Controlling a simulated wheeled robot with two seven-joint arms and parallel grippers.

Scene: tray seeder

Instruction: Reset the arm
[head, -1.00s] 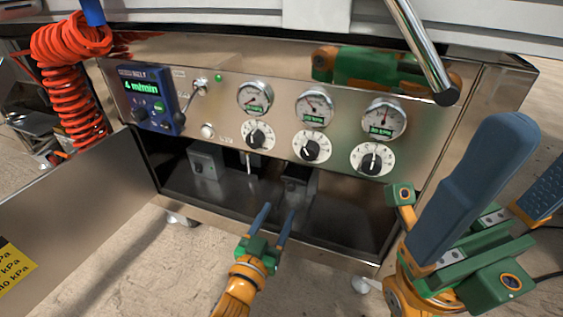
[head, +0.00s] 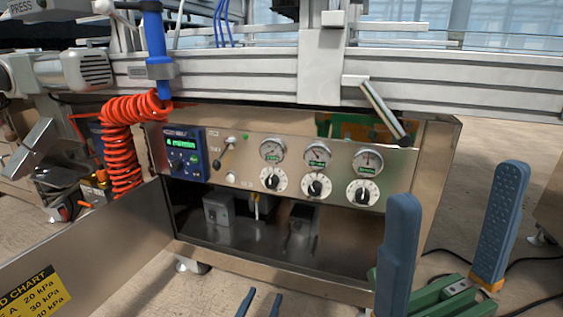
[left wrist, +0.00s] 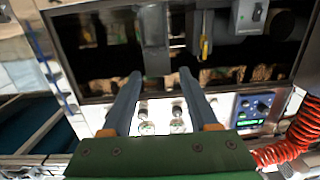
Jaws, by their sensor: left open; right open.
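My left gripper (head: 260,302) shows only its two blue fingertips at the bottom edge of the head view. They are apart and empty, in front of the steel control cabinet (head: 410,187). In the left wrist view its fingers (left wrist: 160,85) are also spread with nothing between them, pointing toward the cabinet's dark open bay. My right gripper (head: 455,195) stands at the lower right of the head view with its fingers upright, wide apart and empty. Neither gripper touches the panel in the head view. Most of the left arm is out of the head frame.
The panel carries a blue display unit (head: 185,153), gauges (head: 317,153) and knobs (head: 317,187). The open bay (head: 270,240) holds grey boxes. An open door (head: 120,245) with a yellow chart (head: 38,290) reaches out at left. A red coiled hose (head: 120,150) hangs beside it.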

